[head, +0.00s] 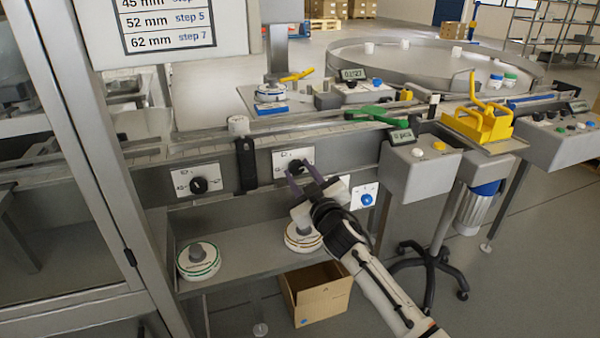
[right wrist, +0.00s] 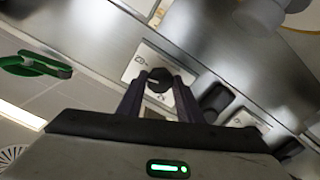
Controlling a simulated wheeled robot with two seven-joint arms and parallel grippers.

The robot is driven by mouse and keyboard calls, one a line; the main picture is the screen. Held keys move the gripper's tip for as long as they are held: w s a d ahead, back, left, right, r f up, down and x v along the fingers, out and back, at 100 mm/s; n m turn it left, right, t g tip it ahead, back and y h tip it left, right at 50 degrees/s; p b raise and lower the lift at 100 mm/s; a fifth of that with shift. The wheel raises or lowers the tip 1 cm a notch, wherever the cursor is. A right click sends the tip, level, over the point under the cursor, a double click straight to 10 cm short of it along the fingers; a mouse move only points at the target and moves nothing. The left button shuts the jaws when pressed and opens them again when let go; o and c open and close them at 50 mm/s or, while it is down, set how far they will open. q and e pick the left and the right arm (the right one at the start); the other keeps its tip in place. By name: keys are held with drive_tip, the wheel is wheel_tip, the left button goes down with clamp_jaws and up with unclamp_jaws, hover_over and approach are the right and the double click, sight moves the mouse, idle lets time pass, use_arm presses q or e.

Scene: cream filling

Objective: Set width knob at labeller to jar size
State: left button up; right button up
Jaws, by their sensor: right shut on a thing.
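The labeller's front has a white plate with a black knob (head: 296,166), and my right gripper (head: 303,177) reaches it from below right. In the right wrist view the black knob (right wrist: 158,80) sits between the two dark fingers (right wrist: 158,92), which are shut on it. A second black knob (head: 199,185) on a white plate is further left. A size chart (head: 165,25) at the top left lists 45 mm, 52 mm step 5 and 62 mm step 7. The knob's pointer setting is too small to read. My left gripper is not in view.
A white-topped roll (head: 198,261) and another roll (head: 302,238) lie on the lower shelf. A cardboard box (head: 316,292) stands on the floor below. A grey control box (head: 418,170) juts out right of my arm. A blue knob (head: 366,199) is beside the gripper.

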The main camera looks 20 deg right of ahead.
drive_tip(key=n, duration=0.4)
drive_tip(key=shift+n, duration=0.4)
drive_tip(key=n+p, duration=0.1)
drive_tip(key=n, duration=0.3)
drive_tip(key=shift+n, duration=0.3)
drive_tip(key=n, duration=0.4)
drive_tip(key=shift+r+n+p, duration=0.1)
drive_tip(key=shift+n+p, duration=0.2)
drive_tip(key=shift+p, duration=0.05)
drive_tip(key=n, duration=0.4)
drive_tip(key=shift+p, duration=0.35)
drive_tip(key=shift+n, duration=0.4)
drive_tip(key=o, duration=1)
drive_tip(key=shift+o, duration=0.2)
